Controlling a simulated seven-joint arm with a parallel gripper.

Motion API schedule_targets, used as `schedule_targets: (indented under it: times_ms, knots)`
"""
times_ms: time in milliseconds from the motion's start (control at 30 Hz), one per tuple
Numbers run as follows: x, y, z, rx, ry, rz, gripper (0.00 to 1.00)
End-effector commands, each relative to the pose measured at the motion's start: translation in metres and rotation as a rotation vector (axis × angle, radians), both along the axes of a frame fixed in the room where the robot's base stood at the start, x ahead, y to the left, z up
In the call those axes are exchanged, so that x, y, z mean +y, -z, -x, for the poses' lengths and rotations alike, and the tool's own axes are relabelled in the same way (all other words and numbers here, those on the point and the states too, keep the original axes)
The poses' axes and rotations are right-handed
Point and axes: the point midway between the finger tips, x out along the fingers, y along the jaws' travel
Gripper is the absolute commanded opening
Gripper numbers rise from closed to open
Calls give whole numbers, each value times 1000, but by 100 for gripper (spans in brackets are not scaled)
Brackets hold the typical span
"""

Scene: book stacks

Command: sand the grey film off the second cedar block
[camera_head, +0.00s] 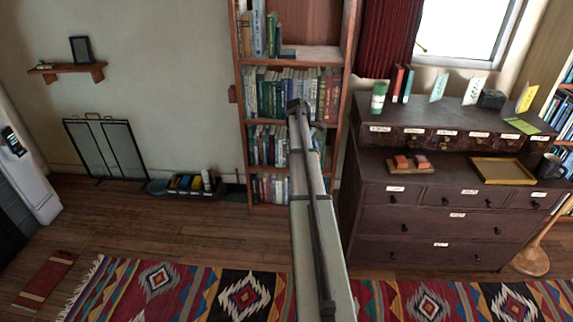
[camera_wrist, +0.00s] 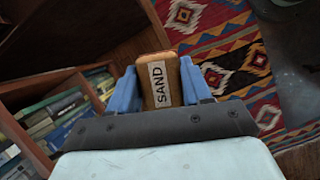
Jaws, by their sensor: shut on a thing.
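My gripper (camera_wrist: 160,82) is shut on a tan sanding block (camera_wrist: 173,65) with a white label reading SAND, in the wrist view. Its blue fingers press on both sides of the block. Two small reddish blocks, left (camera_head: 401,161) and right (camera_head: 421,162), sit side by side on a light tray (camera_head: 411,172) on the dark dresser in the head view. They look like the cedar blocks; the grey film is too small to make out. My arm rises in front of the bookcase, left of the dresser and apart from the blocks. The fingers cannot be made out in the head view.
An empty yellow-rimmed tray (camera_head: 502,181) lies right of the blocks, with a dark mug (camera_head: 549,165) beyond it. A raised row of small labelled drawers (camera_head: 445,134) stands behind them, carrying a green-and-white canister (camera_head: 378,97), books and cards. A bookcase (camera_head: 246,145) stands left of the dresser.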

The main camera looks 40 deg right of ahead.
Motion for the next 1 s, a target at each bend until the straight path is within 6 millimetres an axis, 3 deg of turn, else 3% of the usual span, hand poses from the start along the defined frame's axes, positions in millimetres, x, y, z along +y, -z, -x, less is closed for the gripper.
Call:
schedule_targets:
  times_ms: [33, 100, 500, 800, 1000]
  knots:
    - [-23, -2, 6, -1, -9, 1, 20]
    - [-49, -5, 16, 0, -31, 2, 20]
    - [-190, -21, 91, 0, -145, 0, 20]
    - [-285, -34, 164, 0, -225, 1, 20]
    - [-338, -43, 213, 0, -273, 2, 20]
